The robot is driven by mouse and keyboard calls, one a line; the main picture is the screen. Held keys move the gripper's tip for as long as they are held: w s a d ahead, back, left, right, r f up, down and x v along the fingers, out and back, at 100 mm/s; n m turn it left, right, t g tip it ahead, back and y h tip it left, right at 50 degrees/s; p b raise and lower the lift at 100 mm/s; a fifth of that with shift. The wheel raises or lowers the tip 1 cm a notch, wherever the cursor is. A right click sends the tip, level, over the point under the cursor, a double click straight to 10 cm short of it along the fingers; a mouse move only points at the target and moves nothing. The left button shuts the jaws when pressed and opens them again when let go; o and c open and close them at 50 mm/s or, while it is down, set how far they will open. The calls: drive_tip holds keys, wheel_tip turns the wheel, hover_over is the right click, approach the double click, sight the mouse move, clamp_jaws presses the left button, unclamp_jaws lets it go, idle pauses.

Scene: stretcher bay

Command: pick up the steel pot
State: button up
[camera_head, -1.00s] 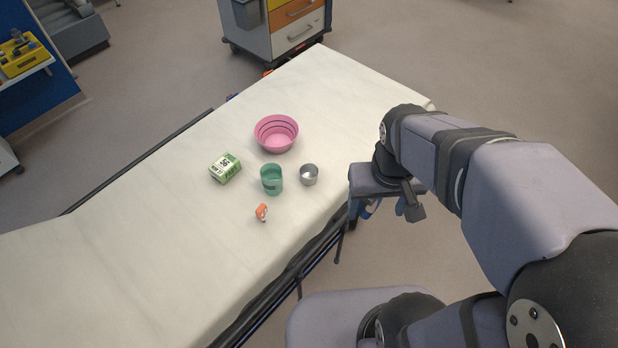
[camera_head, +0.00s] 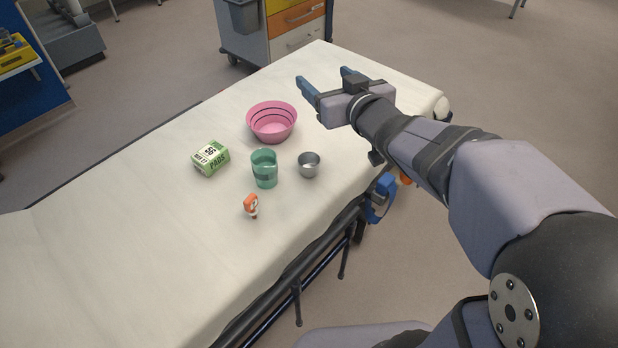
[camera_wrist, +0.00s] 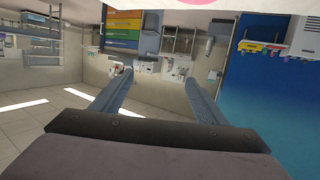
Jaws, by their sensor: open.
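The small steel pot (camera_head: 309,165) stands upright on the white stretcher (camera_head: 150,215), to the right of a green cup (camera_head: 265,168). My gripper (camera_head: 328,80) is open and empty, raised above the far part of the stretcher, behind and above the pot in the head view. Its two fingers spread apart in the wrist view (camera_wrist: 152,88), with nothing between them. The wrist view looks out across the room and does not show the pot.
A pink bowl (camera_head: 272,124) stands behind the cup and pot. A green and white box (camera_head: 210,157) lies at the left. A small orange item (camera_head: 251,206) is nearest the front. A drawer cart (camera_head: 290,30) stands beyond the stretcher. The stretcher's left part is clear.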

drive_tip(key=a+f+y, duration=0.2)
approach(305, 154)
drive_tip(key=w, duration=0.1)
drive_tip(key=w+a, duration=0.1)
drive_tip(key=w, duration=0.1)
drive_tip(key=shift+w+a+f+n+h, duration=0.25)
drive_tip(key=shift+a+n+h, duration=0.05)
drive_tip(key=shift+h, duration=0.1)
drive_tip(key=shift+w, duration=0.1)
drive_tip(key=shift+x, duration=3.6)
drive_tip(key=shift+a, duration=0.2)
drive_tip(key=c, duration=1.1)
